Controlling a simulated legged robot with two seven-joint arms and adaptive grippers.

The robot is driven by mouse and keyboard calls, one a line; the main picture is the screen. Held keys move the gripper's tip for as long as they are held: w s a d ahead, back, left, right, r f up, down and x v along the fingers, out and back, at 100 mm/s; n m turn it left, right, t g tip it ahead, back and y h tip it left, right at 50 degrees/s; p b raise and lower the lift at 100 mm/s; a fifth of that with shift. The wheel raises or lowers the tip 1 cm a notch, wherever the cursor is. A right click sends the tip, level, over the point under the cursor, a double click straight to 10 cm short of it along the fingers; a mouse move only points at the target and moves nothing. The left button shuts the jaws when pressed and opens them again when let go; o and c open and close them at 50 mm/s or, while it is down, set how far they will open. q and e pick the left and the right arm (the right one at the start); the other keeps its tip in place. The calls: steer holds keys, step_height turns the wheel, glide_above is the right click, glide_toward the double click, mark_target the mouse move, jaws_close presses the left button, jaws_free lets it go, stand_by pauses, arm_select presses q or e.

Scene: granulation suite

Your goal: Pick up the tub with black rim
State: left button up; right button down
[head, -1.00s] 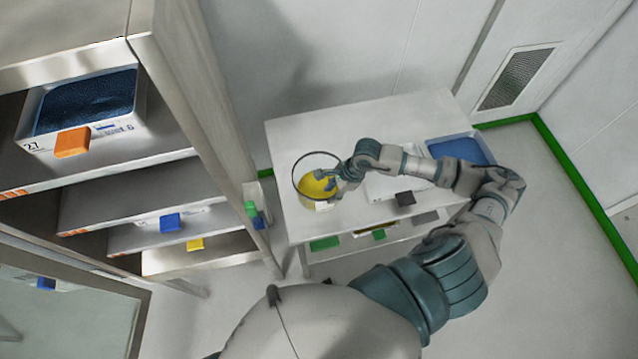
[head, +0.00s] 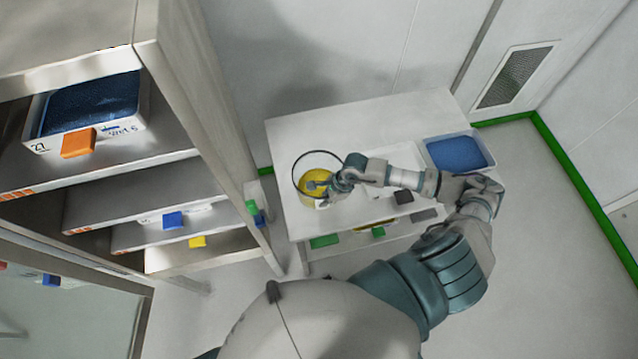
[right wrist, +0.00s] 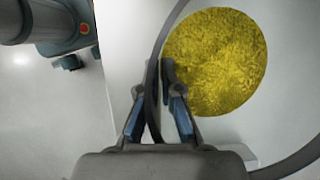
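The tub with black rim (head: 294,187) stands on the white table and holds yellow granules. Its dark rim also shows in the right wrist view (right wrist: 153,75), with the granules to the right of it. My right gripper (head: 318,187) is at the tub's near right side. In the right wrist view my right gripper (right wrist: 152,82) has one finger on each side of the rim, the tips close to it. I cannot tell whether they press on it. My left gripper is not in view.
A white table (head: 290,140) bears the tub and a tray of blue granules (head: 458,152) at the right. A tall shelf (head: 180,100) with bins stands close on the left, including a blue-filled bin (head: 40,140) with an orange tag. A wall is behind the table.

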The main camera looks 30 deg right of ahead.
mark_target(325, 196)
steer(key=shift+r, duration=0.15)
stand_by(0.3)
steer(key=shift+r+b, duration=0.3)
steer(key=shift+r, duration=0.3)
steer(key=shift+s+r+b, duration=0.2)
steer(key=shift+r+b, duration=0.15)
steer(key=shift+r, duration=0.65)
steer(key=s+a, duration=0.2)
steer(key=s, duration=0.5)
steer(key=s+a+r+p, duration=0.1)
steer(key=s+a, duration=0.2)
steer(key=s, duration=0.5)
steer(key=shift+r, duration=0.3)
steer(key=shift+w+d, duration=0.1)
steer(key=shift+w, duration=0.05)
